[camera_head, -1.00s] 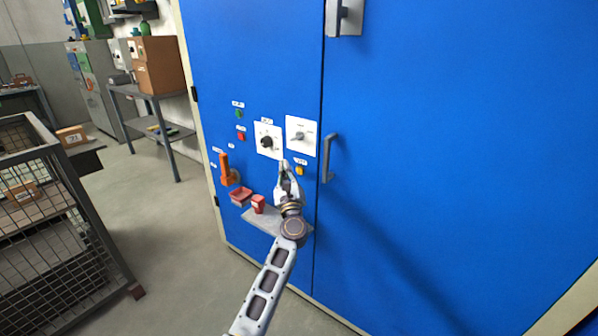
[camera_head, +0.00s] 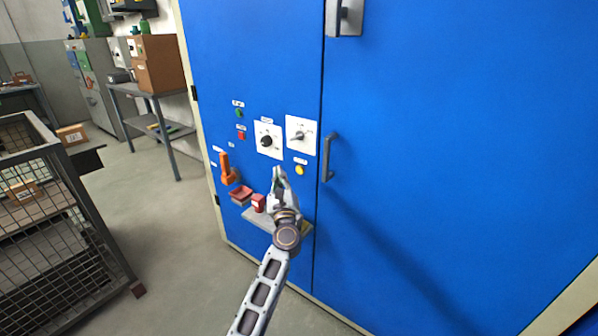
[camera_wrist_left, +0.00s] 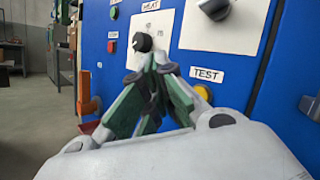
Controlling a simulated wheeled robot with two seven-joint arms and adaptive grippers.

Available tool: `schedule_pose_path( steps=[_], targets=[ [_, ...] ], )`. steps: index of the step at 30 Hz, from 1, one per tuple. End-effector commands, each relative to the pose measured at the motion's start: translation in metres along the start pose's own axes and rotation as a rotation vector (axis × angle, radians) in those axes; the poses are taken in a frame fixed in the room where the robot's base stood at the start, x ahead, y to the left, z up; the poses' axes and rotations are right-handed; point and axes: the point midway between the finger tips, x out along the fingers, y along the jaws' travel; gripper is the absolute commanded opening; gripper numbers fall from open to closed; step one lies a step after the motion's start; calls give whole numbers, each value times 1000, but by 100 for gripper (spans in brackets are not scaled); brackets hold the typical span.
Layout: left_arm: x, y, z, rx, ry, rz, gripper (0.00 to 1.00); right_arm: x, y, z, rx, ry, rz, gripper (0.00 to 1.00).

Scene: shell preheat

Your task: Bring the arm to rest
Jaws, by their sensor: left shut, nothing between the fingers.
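My left gripper (camera_head: 280,172) is in front of the blue cabinet (camera_head: 430,120), below the two white dial plates. It is shut with nothing in it, and its closed fingers also show in the left wrist view (camera_wrist_left: 150,70). The black HEAT knob (camera_head: 266,141) is above the fingertips in the head view. The test dial (camera_head: 299,136) is to its right. The yellow TEST button (camera_head: 300,170) is right of the fingers, apart from them in the head view. My right gripper is in neither view.
An orange handle (camera_head: 227,170), a red bin (camera_head: 241,194) and a red cup (camera_head: 258,203) are left of the gripper, near a small grey shelf (camera_head: 258,220). A grey door handle (camera_head: 328,158) is to the right. A wire cage (camera_head: 60,240) stands at left, with open floor between.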

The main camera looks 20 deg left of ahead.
Motion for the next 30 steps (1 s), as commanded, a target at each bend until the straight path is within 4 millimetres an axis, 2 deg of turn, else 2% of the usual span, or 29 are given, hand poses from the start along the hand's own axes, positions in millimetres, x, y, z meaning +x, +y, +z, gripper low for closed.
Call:
schedule_pose_path(
  steps=[1,8,21,24,30],
  targets=[
    [-17,-15,-18,-39,41,6,0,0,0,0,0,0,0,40],
    [-17,-15,-18,-38,41,6,0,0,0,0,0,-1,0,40],
    [-6,-24,-26,-39,38,5,0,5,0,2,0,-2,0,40],
    [1,-29,-26,-42,33,3,0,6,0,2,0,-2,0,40],
    [5,-27,-22,-43,29,2,0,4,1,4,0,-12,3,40]
  ],
)
